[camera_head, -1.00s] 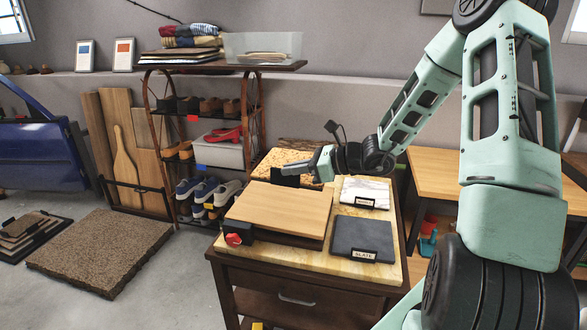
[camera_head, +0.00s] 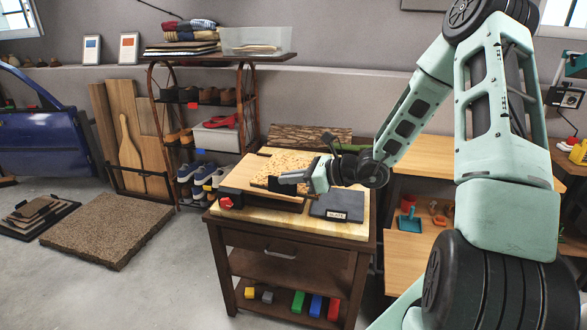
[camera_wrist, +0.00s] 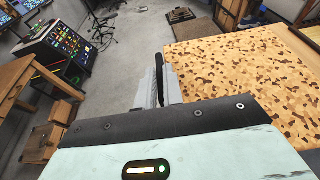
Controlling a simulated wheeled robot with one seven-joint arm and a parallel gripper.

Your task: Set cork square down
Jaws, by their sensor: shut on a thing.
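The cork square (camera_head: 290,161), tan with brown flecks, is over the back right part of the wooden board (camera_head: 243,176) on the small cabinet's top. It has a dark piece at its front edge, by my fingers. My gripper (camera_head: 297,176) is shut on the cork square at this edge. In the wrist view the cork square (camera_wrist: 245,75) fills the right side, beside my gripper (camera_wrist: 160,88), with a thin dark strip between the fingers. I cannot tell whether the cork touches anything below.
A slate tile (camera_head: 337,204) with a label lies at the cabinet top's front right. A red knob (camera_head: 225,202) is at the board's front left corner. A bark-faced panel (camera_head: 310,138) stands behind. A shoe rack (camera_head: 205,130) is at the left, a wooden bench (camera_head: 425,160) at the right.

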